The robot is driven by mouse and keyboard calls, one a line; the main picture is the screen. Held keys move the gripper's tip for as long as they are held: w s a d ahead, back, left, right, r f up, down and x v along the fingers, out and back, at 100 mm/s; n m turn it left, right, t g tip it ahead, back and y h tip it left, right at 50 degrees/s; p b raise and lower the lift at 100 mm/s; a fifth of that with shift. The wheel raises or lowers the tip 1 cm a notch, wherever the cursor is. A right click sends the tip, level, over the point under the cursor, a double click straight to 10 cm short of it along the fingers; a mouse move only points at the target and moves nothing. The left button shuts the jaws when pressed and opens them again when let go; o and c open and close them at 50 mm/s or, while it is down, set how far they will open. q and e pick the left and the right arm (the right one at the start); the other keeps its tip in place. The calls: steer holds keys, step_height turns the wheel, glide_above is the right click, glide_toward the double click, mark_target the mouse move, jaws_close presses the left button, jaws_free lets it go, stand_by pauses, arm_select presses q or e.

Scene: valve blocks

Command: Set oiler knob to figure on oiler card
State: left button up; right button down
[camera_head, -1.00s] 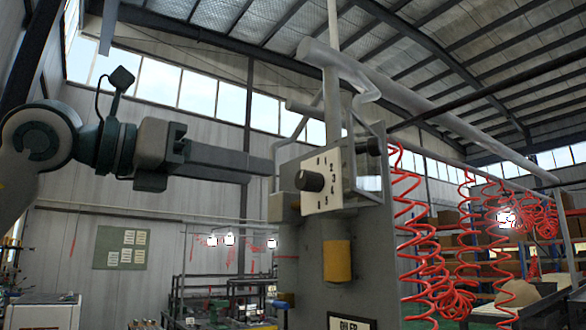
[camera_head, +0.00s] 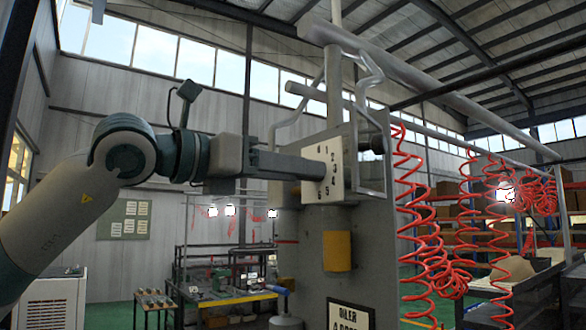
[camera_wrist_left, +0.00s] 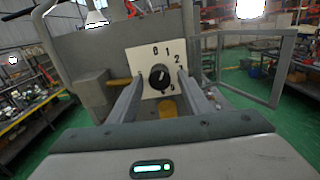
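The oiler knob (camera_wrist_left: 159,77) is a round black knob on a white dial plate (camera_wrist_left: 148,58) with black figures around its right side. A pale mark shows on the knob, but I cannot tell which figure it points at. In the head view the dial plate (camera_head: 333,152) shows, and my gripper hides the knob. My left gripper (camera_head: 318,168) reaches the plate from the left. In the wrist view its fingers (camera_wrist_left: 160,82) stand apart on either side of the knob, with gaps showing. The oiler card (camera_head: 350,316) reads "OILER"; its lower line is cut off. My right gripper is out of view.
A yellow cylinder (camera_head: 337,250) sits on the grey panel (camera_head: 300,235) below the dial. Metal pipes frame the panel top. Red coiled hoses (camera_head: 425,220) hang to the right. A workbench (camera_head: 225,295) stands behind at the left.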

arm_select(q)
steer(key=c, duration=0.9)
steer(key=m+b, duration=0.2)
steer(key=m, duration=0.7)
steer(key=m+b, duration=0.2)
steer(key=m, duration=0.7)
steer(key=shift+w+r+b, duration=0.15)
steer(key=shift+b, duration=0.2)
